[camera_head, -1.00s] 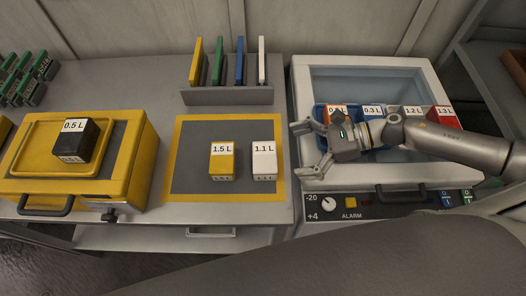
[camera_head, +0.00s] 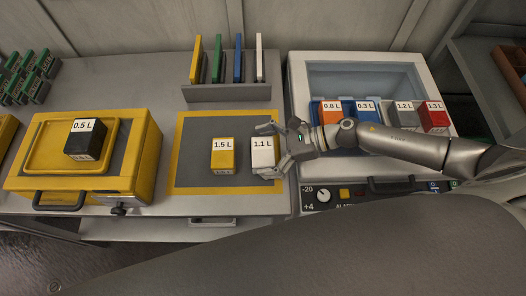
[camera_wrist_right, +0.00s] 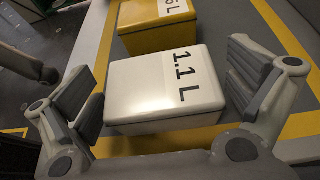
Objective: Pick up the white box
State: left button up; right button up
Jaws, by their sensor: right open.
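The white box (camera_head: 263,157), labelled 1.1 L, stands on the grey mat with a yellow border (camera_head: 180,182). My right gripper (camera_head: 270,146) is open, with its fingers at the right side of the white box. In the right wrist view the white box (camera_wrist_right: 160,92) lies between the two spread fingers of my right gripper (camera_wrist_right: 168,95). The left finger is close to the box; I cannot tell whether it touches. My left gripper is not in view.
A yellow 1.5 L box (camera_head: 222,157) stands just left of the white box. A black box (camera_head: 84,141) sits on a yellow case (camera_head: 140,165). A rack (camera_head: 228,94) of coloured plates stands behind. An open cooler (camera_head: 436,70) with several boxes lies under my right arm.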

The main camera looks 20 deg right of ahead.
jog(key=shift+c, duration=1)
jog(key=c, duration=0.9)
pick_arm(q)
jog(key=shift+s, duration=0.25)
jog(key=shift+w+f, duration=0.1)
pick_arm(e)
jog(key=shift+r, duration=0.15)
jog(key=shift+r+b, duration=0.35)
jog(key=shift+r, duration=0.2)
pick_arm(q)
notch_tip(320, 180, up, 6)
jog(key=p, duration=0.7)
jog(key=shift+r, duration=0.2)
pick_arm(e)
jog(key=s+a+r, duration=0.2)
jog(key=s+r, duration=0.2)
jog(key=s+a+r, duration=0.3)
jog(key=s, duration=0.1)
jog(key=s+a+r, duration=0.2)
jog(key=s+r, duration=0.2)
jog(key=shift+a+r, duration=0.15)
jog(key=shift+r, duration=0.2)
